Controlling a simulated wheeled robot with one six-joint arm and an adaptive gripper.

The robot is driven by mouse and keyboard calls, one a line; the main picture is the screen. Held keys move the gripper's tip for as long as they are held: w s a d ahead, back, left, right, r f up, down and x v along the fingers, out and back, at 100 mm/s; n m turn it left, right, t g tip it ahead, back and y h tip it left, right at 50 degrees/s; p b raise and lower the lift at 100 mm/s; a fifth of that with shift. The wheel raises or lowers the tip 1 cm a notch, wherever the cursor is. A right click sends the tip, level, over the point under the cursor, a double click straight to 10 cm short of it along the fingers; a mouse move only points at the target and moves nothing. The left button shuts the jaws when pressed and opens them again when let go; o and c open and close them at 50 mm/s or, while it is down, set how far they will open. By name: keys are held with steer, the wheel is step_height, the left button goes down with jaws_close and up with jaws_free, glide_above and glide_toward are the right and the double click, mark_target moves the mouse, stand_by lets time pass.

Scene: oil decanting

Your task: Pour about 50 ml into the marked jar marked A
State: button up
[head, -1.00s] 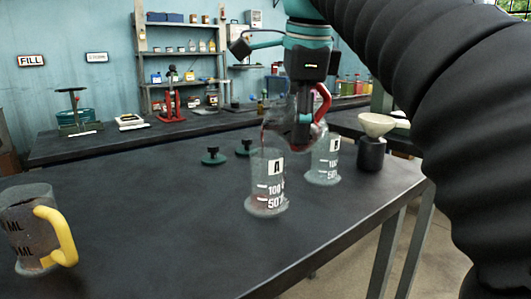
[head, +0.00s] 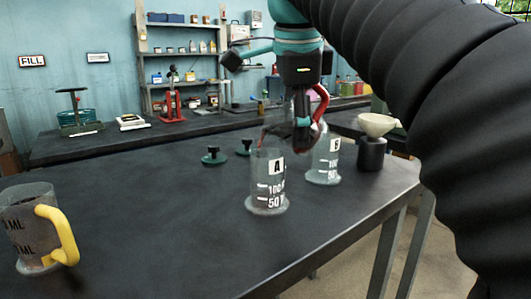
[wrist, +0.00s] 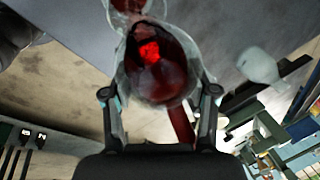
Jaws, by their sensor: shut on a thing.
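Jar A (head: 268,185) is a clear glass jar with an "A" label and 100 and 50 marks, upright on the dark bench. My gripper (wrist: 160,92) is shut on a clear jug (wrist: 135,80) with a red handle (head: 321,102), holding it raised behind and right of jar A. The jug is tilted left, with its dark red liquid (wrist: 165,75) near the lip over jar A's rim. Whether a stream falls is unclear, and jar A's level cannot be read. Part of a round vessel with red shows at the top of the wrist view.
Jar B (head: 325,165) stands close behind jar A on the right. A funnel on a black stand (head: 371,150) is further right. Two dark green knobbed pieces (head: 214,156) lie behind. A yellow-handled measuring mug (head: 35,230) is at the front left. The bench between is clear.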

steer(key=shift+w+d+f+h, duration=0.15)
steer(key=shift+d+h, duration=0.1)
steer(key=shift+h, duration=0.05)
steer(key=shift+d, duration=0.15)
steer(key=shift+w+d+r, duration=0.1)
steer(key=shift+r, duration=0.2)
steer(key=shift+d+y, duration=0.15)
steer(key=shift+y, duration=0.65)
steer(key=shift+w+d+f+g+y, duration=0.1)
steer(key=shift+f+g+y, duration=0.2)
steer(key=shift+y, duration=0.3)
